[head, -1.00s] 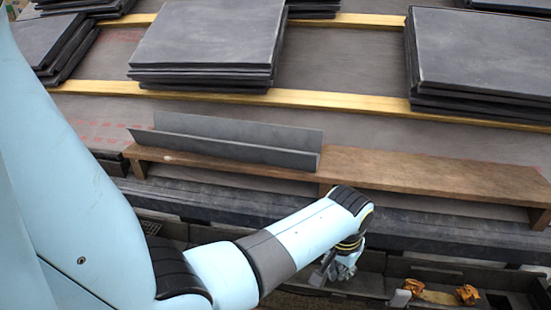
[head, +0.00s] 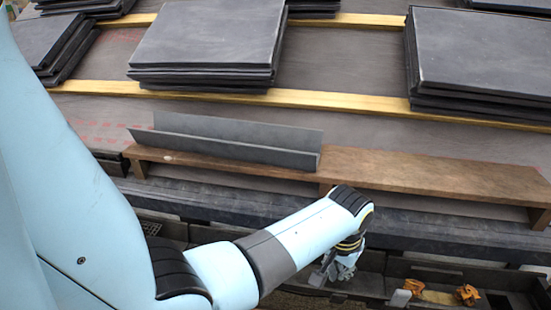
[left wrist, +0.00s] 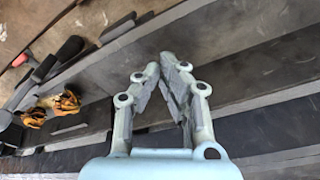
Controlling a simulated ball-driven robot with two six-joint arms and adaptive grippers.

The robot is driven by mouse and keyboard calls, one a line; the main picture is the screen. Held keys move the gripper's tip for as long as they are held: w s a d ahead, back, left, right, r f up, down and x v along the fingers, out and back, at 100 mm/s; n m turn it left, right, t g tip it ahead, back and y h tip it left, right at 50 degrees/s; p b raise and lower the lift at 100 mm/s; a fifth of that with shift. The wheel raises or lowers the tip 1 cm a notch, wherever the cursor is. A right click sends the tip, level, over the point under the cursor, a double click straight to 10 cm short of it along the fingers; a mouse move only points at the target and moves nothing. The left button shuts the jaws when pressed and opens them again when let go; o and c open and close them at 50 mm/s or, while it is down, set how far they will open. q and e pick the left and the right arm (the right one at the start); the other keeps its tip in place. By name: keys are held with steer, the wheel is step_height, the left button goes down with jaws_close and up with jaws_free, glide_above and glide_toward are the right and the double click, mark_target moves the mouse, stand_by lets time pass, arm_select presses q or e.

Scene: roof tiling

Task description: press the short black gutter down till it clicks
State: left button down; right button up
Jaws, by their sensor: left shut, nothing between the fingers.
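My left gripper (head: 325,274) is low in the middle of the head view, below the dark roof edge. It is shut and empty; its fingertips come together in the left wrist view (left wrist: 162,66). Black gutter pieces (head: 440,271) run along below the roof edge, under and beside the gripper. I cannot tell where the short piece begins and ends, nor whether the fingertips touch it. A dark channel also crosses the left wrist view behind the fingers (left wrist: 110,75). My left arm hides part of the gutter line. My right gripper is not in view.
A wooden plank (head: 430,172) lies along the roof's lower edge, with a grey angled metal strip (head: 225,137) on it. Stacks of dark tiles (head: 205,42) rest higher up on yellow battens (head: 330,101). Orange-yellow items (head: 467,293) lie right of the gripper.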

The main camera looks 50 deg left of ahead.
arm_select(q)
steer(key=shift+f+b, duration=0.55)
steer(key=shift+f, duration=0.5)
stand_by(0.4)
stand_by(0.5)
